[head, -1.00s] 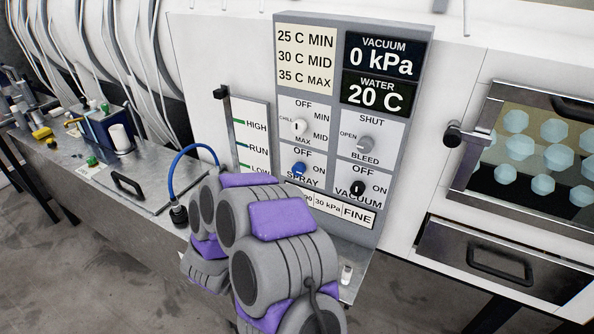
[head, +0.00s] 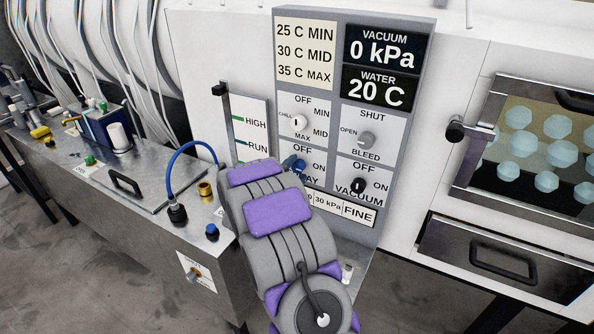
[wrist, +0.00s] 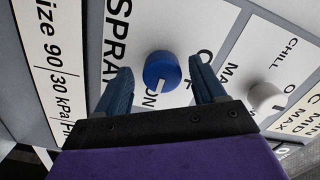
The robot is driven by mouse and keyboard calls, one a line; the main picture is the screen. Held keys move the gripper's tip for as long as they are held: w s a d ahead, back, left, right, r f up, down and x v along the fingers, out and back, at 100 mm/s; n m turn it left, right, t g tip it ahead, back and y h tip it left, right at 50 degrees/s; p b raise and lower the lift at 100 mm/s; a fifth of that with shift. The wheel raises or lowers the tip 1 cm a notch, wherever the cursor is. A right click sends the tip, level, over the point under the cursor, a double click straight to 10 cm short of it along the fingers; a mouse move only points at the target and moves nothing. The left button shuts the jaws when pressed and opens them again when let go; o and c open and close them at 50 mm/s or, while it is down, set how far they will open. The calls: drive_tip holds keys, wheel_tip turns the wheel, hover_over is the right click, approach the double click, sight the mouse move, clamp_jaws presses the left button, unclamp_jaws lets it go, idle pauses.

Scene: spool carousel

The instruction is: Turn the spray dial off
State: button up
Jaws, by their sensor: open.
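The spray dial (wrist: 162,69) is a round blue knob on the grey control panel (head: 385,222). In the wrist view its white mark points toward the ON label. My gripper (wrist: 160,76) is open, with one dark blue finger on each side of the dial. Gaps show between both fingers and the dial, so it is not gripped. In the head view my gripper (head: 294,164) is small at the panel, and my arm hides much of the spray label and dial area.
The white chill dial (head: 299,122) sits above, and shows close to one finger in the wrist view (wrist: 265,97). The bleed dial (head: 366,140) and black vacuum dial (head: 358,186) are to the right. A blue hose (head: 173,165) curves at the left.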

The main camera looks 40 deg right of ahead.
drive_tip(key=shift+w+d, duration=0.3)
drive_tip(key=shift+d, duration=0.3)
drive_tip(key=shift+c, duration=0.3)
drive_tip(key=c, duration=1)
